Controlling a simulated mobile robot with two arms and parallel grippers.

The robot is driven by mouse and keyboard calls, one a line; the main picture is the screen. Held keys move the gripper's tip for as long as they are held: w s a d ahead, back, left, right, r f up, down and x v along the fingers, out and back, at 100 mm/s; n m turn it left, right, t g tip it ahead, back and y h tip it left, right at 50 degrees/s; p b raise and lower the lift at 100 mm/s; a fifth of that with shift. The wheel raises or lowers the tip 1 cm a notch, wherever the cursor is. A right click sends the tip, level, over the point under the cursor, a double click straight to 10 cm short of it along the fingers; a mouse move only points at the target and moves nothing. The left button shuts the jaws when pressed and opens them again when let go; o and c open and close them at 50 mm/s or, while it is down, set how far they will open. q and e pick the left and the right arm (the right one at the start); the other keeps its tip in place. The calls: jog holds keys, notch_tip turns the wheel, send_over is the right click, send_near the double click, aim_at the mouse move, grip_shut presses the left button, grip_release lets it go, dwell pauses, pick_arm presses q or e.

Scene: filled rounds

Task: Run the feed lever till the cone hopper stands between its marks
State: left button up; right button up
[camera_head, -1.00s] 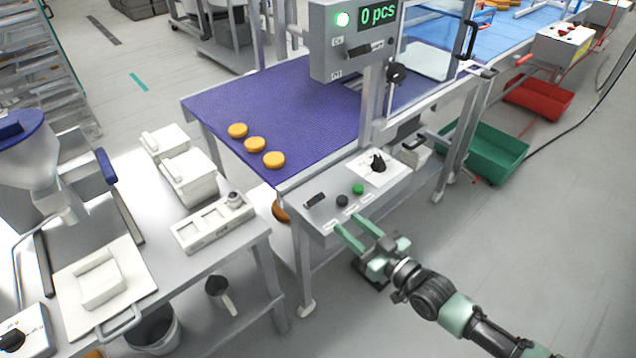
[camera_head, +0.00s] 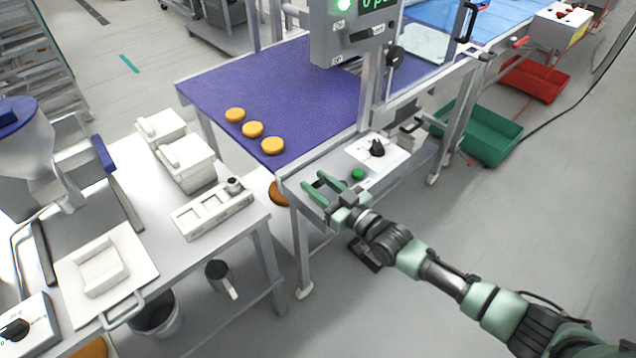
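The cone hopper (camera_head: 32,145) is a grey-white cone under a blue lid, on the bench at the left. A blue handle (camera_head: 103,155) stands just right of it; I cannot tell whether this is the feed lever. Marks on the hopper are too small to make out. My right gripper (camera_head: 316,181) is open and empty, over the left part of the control panel (camera_head: 343,162) in front of the belt. It hides the black button and the slot there; contact cannot be told. My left gripper is not in view.
Three orange rounds (camera_head: 253,129) lie on the purple belt (camera_head: 300,90). The panel has a green button (camera_head: 358,174) and a black knob (camera_head: 377,148). A display box (camera_head: 345,35) stands above. White block-like parts (camera_head: 188,160) sit on the bench. A green crate (camera_head: 485,140) is at right.

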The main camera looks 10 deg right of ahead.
grip_shut()
dwell(1.4)
